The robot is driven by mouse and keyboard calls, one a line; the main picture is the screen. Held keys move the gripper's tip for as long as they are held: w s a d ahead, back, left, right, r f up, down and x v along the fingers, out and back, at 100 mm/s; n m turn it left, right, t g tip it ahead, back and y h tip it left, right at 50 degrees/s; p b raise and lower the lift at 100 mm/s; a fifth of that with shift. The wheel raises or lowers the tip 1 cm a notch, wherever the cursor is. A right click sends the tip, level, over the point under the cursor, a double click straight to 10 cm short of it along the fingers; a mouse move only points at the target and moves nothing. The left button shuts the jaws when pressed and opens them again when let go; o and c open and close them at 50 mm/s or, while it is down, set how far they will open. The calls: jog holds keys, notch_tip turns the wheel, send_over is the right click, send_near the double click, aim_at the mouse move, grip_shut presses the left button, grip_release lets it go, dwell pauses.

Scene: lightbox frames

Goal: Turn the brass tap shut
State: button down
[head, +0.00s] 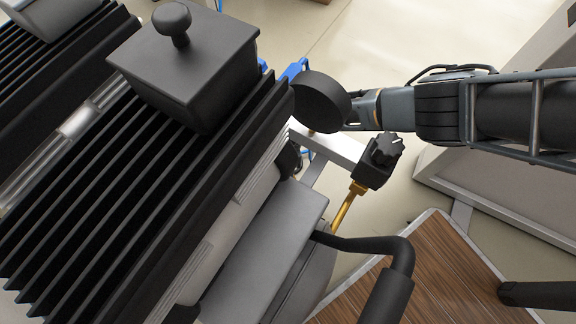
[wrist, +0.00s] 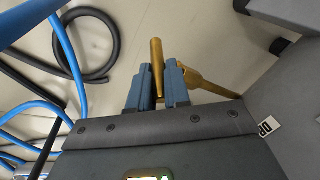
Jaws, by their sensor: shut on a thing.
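In the wrist view, the brass tap shows as an upright brass lever (wrist: 157,62) and a brass stem (wrist: 205,84) running off to the right behind the right finger. My gripper (wrist: 159,68) has its two blue-grey fingers shut on the lever, one on each side; the lever's tip sticks out beyond the fingertips. In the head view, my arm reaches in from the right; my fingers and the gripped lever cannot be made out there. A brass pipe (head: 344,208) with a black knob (head: 387,149) is visible below my arm; I cannot tell how it joins the tap.
A black bent handle (head: 385,245) and a wooden slatted shelf (head: 430,270) are near the bottom. Blue hoses (wrist: 66,60) and a coiled black hose (wrist: 112,70) lie left in the wrist view.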

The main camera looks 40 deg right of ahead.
jog(key=shift+d, duration=0.25)
jog(key=c, duration=1.1)
grip_release()
jog(key=shift+a, duration=0.1)
jog(key=shift+r, duration=0.1)
jog(key=shift+w+r, duration=0.1)
jog(key=shift+r, duration=0.25)
jog(key=w+d+r, duration=0.4)
jog(key=w+d, duration=0.5)
jog(key=shift+d, duration=0.25)
jog(key=shift+w, duration=0.1)
